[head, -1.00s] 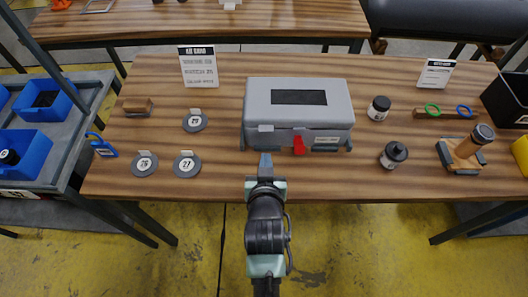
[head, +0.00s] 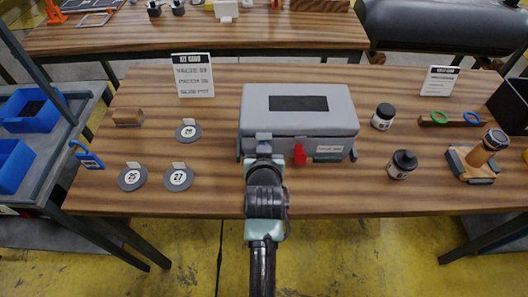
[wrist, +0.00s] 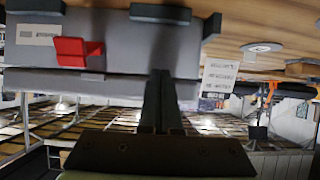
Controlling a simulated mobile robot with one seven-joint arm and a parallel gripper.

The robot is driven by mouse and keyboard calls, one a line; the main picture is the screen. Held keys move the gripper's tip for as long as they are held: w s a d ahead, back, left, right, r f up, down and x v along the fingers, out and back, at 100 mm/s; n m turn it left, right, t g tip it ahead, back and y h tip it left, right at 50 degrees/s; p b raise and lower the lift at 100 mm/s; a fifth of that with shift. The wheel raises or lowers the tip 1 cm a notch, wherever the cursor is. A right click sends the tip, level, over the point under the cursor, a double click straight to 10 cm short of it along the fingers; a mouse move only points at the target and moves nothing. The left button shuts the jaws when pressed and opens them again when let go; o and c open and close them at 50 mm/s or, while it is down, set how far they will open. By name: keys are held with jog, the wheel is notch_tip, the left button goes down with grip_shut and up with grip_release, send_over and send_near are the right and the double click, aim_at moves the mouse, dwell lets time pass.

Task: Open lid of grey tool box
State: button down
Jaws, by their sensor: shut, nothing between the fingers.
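The grey tool box (head: 335,115) stands on the wooden table with its lid down. A dark panel (head: 298,103) is on the lid's top. A red latch (head: 300,154) hangs on its front, right of my gripper; the latch also shows in the wrist view (wrist: 78,51), at left. My gripper (head: 264,146) is at the front left of the box, by a grey latch that it partly hides. In the wrist view my gripper's dark fingers (wrist: 161,78) are together and empty against the box's grey front. I cannot tell whether they touch it.
Numbered discs (head: 178,179) and a wooden block (head: 128,117) lie left of the box. Two dark-capped jars (head: 402,165) (head: 383,117) and a wooden stamp-like tool (head: 483,155) stand right. A kit card (head: 193,75) stands behind left. Table in front of the box is mostly clear.

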aim_at(264, 129)
jog(key=shift+r, duration=0.15)
dwell(0.3)
jog(key=shift+w+r+p, duration=0.15)
jog(key=shift+r+p, duration=1.65)
jog(key=shift+r, duration=0.15)
jog(key=r+p, duration=0.1)
jog(key=w+r+p, duration=0.1)
jog(key=r, duration=0.1)
jog(key=shift+w+r+p, duration=0.1)
jog(key=shift+r+p, duration=0.15)
jog(key=shift+p, duration=0.15)
